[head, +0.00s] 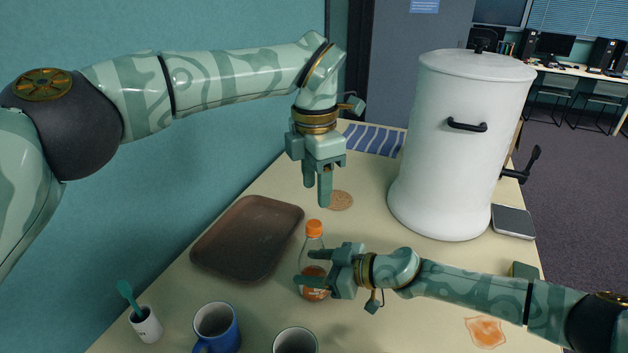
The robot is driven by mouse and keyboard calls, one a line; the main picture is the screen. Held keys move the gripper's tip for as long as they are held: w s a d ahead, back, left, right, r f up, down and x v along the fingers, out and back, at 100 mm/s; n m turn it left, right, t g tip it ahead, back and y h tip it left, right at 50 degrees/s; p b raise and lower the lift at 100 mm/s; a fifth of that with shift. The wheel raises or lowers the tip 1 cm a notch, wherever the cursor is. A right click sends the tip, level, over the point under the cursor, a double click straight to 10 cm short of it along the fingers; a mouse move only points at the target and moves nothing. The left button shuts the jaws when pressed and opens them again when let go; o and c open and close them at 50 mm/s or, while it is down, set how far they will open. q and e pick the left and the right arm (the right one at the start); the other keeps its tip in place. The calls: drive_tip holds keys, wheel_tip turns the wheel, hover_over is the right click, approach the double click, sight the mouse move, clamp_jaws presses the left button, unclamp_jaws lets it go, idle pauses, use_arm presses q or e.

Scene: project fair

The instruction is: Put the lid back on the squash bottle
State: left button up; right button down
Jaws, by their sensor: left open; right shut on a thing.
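The squash bottle (307,247), clear with an orange label, stands upright on the table. The orange lid (314,227) is at the top of its neck; whether it is seated fully cannot be told. My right gripper (304,269) comes in from the right and is shut on the bottle's body, its fingers hiding part of the bottle. My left gripper (319,192) is open and empty, pointing down above and slightly behind the lid, apart from it.
A brown tray (246,238) lies left of the bottle. A round cork coaster (341,201) and a big white urn (461,140) are behind and right. A blue mug (216,325), another mug (296,342) and a toothbrush cup (146,324) stand in front. A striped cloth (375,140) lies behind.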

sight(314, 224)
use_arm(q)
drive_tip(key=n, duration=0.6)
drive_tip(key=shift+r, duration=0.1)
drive_tip(key=n, duration=0.7)
drive_tip(key=shift+s+a, duration=0.1)
drive_tip(key=shift+a, duration=0.05)
drive_tip(key=shift+f, duration=4)
drive_tip(key=shift+c, duration=0.4)
clamp_jaws()
drive_tip(key=m, duration=0.5)
drive_tip(key=shift+o, duration=1.1)
unclamp_jaws()
